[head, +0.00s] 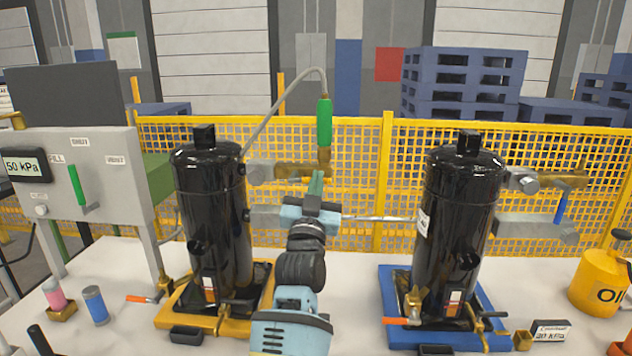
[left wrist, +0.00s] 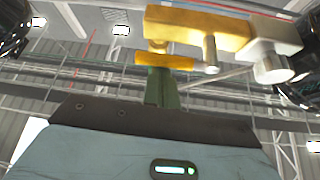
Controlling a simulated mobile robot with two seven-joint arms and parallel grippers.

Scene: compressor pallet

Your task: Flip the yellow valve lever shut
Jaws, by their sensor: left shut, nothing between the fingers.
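The yellow lever (left wrist: 165,62) shows in the left wrist view as a short flat bar lying crosswise under a brass valve body (left wrist: 200,28). My right gripper is not in view.
A grey panel with a green handle (head: 77,186) is left. A yellow mesh fence (head: 390,150) runs behind. A yellow oil can (head: 598,282) stands far right.

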